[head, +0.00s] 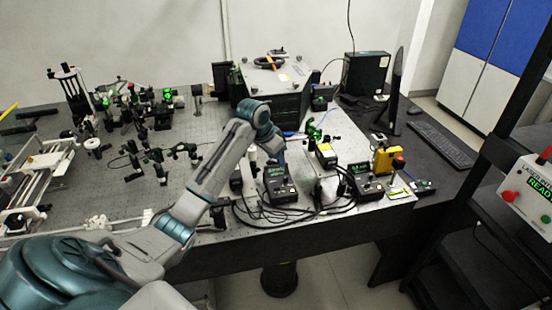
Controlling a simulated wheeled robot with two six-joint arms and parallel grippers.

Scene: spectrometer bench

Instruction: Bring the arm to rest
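My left arm (205,180) comes in from the lower left and reaches up over the front part of the optical bench (215,235). It bends at a teal joint near the middle of the picture. Beyond the bend, the end of the arm with my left gripper (272,157) points down among the instruments. The fingers are too small and too hidden to show whether they are open or shut. No held thing can be made out. My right gripper is not in view.
Two dark meters (279,187) (365,182) with looping cables stand close to the arm's end. A yellow box (387,160) is right of them. A large dark instrument (275,82) stands behind. A monitor (397,88), keyboard (440,144) and control box reading READY (530,195) are at the right.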

